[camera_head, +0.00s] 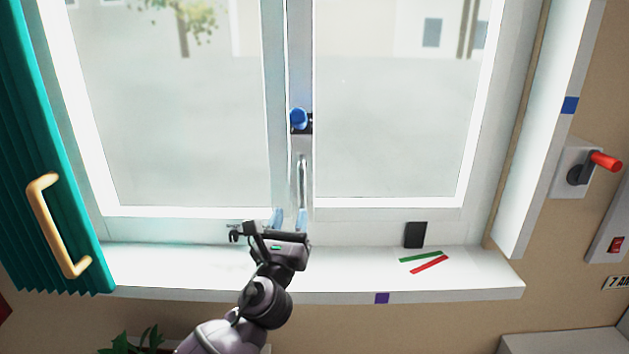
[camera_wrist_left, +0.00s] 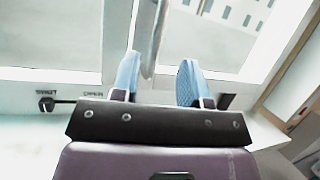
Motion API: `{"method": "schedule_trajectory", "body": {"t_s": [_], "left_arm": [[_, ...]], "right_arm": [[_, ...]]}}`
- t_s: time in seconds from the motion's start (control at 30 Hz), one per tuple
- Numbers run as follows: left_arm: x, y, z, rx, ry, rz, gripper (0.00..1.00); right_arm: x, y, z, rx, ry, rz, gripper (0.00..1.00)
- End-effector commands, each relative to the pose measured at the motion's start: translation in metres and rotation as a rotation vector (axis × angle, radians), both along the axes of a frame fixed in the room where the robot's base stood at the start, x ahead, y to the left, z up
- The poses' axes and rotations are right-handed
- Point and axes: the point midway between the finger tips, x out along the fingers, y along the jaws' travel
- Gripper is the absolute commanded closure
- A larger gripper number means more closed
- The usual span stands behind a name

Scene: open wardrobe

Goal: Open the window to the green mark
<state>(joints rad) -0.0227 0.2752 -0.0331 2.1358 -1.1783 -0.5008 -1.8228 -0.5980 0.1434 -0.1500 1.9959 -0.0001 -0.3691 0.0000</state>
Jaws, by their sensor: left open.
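The window has two glass panes in white frames, left (camera_head: 170,110) and right (camera_head: 390,110). A silver vertical handle (camera_head: 302,178) hangs on the middle post below a blue knob (camera_head: 298,118). A green mark (camera_head: 421,256) lies on the sill at right, beside a red mark (camera_head: 429,264). My left gripper (camera_head: 290,217) is open at the foot of the middle post, near the handle's lower end. In the left wrist view, the gripper's blue fingertips (camera_wrist_left: 158,78) stand apart, with the silver handle (camera_wrist_left: 150,40) beyond and between them. Contact cannot be told. My right gripper is not in view.
The white sill (camera_head: 180,268) carries a black block (camera_head: 415,235). A small black lever (camera_wrist_left: 57,103) sits left of the gripper near "OPEN" lettering. A teal curtain or shutter (camera_head: 40,120) with a tan handle (camera_head: 56,225) is at left.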

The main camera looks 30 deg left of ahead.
Motion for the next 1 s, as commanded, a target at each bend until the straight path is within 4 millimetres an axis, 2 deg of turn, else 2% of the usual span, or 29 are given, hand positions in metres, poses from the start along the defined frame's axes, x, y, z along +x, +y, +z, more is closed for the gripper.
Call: {"method": "schedule_trajectory", "body": {"t_s": [0.27, 0.7, 1.0], "left_arm": [[0.008, 0.003, 0.003, 0.063, 0.024, 0.028, 0.59], [0.068, 0.025, 0.031, 0.061, 0.023, 0.026, 0.59], [0.092, 0.034, 0.039, 0.059, 0.025, 0.025, 0.59]], "right_arm": [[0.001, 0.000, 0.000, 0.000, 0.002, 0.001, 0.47], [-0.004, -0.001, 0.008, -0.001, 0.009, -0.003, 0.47], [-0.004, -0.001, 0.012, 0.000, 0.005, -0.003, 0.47]]}}
